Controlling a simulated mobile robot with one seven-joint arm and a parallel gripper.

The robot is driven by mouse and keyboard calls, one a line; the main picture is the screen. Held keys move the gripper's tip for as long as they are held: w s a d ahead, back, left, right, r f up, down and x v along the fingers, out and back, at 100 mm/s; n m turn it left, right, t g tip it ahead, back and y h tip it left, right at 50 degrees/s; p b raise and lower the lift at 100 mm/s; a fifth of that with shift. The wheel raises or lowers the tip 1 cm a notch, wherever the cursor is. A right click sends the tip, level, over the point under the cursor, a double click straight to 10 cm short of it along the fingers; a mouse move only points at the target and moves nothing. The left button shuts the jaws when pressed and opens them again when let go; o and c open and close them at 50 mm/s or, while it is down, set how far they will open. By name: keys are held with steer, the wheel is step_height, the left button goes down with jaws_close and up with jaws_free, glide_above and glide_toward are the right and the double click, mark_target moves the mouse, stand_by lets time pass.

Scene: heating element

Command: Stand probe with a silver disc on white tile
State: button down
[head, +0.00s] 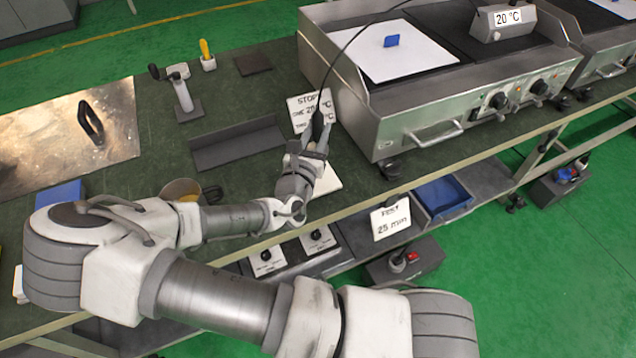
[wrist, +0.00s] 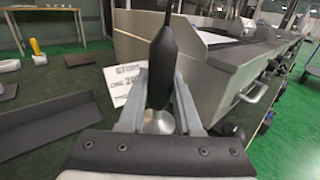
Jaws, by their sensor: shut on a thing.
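My gripper (head: 314,141) is shut on the black probe (head: 318,122), above the bench near its front edge. In the wrist view the black probe (wrist: 161,65) stands upright between the two fingers of my gripper (wrist: 158,98). Its silver disc (wrist: 158,123) shows low between the fingers. A thin black cable runs up from the probe. The white tile (head: 329,181) lies on the bench beside and partly behind my gripper, which hides part of it. Whether the disc touches anything cannot be told.
A dark angled tray (head: 238,146) lies left. Some bench space between is clear.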

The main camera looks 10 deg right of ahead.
step_height(320, 180, down, 10)
steer(key=b, duration=0.3)
steer(key=shift+f+b, duration=0.1)
steer(key=shift+b, duration=0.2)
steer(key=shift+f, duration=0.15)
steer(key=c, duration=0.6)
jaws_free()
steer(key=shift+r, duration=0.25)
steer(key=p+v, duration=0.2)
steer(key=v, duration=1)
steer(key=shift+s, duration=0.1)
